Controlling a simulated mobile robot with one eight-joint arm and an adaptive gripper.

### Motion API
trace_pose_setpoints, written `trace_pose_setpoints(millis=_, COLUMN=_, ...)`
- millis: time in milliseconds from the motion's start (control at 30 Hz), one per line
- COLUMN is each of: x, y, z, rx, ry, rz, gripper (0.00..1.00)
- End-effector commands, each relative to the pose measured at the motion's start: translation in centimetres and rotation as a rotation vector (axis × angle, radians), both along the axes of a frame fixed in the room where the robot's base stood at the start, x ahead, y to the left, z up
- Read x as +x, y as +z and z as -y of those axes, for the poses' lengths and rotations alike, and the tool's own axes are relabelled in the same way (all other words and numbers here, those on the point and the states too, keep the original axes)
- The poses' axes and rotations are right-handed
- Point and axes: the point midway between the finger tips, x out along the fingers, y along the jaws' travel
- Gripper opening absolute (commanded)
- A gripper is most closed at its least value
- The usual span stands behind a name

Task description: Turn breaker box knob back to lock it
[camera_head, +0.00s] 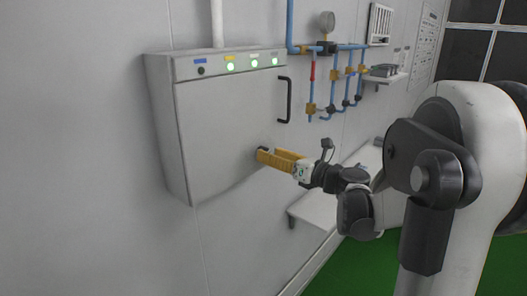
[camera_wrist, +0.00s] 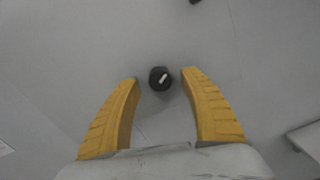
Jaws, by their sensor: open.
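The breaker box (camera_head: 225,125) is a light grey cabinet on the wall, with its door shut. Its black round knob (camera_wrist: 160,78) has a white mark, tilted toward the upper right in the wrist view. In the head view the knob (camera_head: 262,150) shows only partly at the door's lower right, by the yellow fingertips. My gripper (camera_wrist: 160,78) is open, with one yellow finger on each side of the knob. A gap shows on the left, and the right fingertip is closer. In the head view my gripper (camera_head: 259,155) reaches the door from the right.
A black door handle (camera_head: 286,100) stands out above my gripper. Green lights (camera_head: 254,64) glow along the box's top. Blue pipes with a gauge (camera_head: 327,22) run to the right. A white shelf (camera_head: 318,207) lies below my wrist. The wall left of the box is clear.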

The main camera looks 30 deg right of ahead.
Motion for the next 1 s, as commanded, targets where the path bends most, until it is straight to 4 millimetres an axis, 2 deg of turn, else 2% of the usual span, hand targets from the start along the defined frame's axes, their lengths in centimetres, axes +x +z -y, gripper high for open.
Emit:
trace_pose_setpoints(millis=100, x=1.4, y=0.1, z=-0.5, rx=-0.001, ry=0.001, rz=0.000, gripper=0.52)
trace_pose_setpoints(millis=200, x=2.0, y=0.0, z=-0.7, rx=-0.001, ry=0.000, rz=0.000, gripper=0.52)
trace_pose_setpoints(millis=500, x=2.1, y=0.0, z=-0.7, rx=-0.001, ry=-0.001, rz=0.000, gripper=0.50)
trace_pose_setpoints(millis=667, x=2.1, y=0.0, z=-0.7, rx=-0.001, ry=-0.001, rz=0.000, gripper=0.01)
trace_pose_setpoints(millis=1000, x=2.1, y=0.0, z=-0.7, rx=-0.013, ry=0.000, rz=0.004, gripper=0.00)
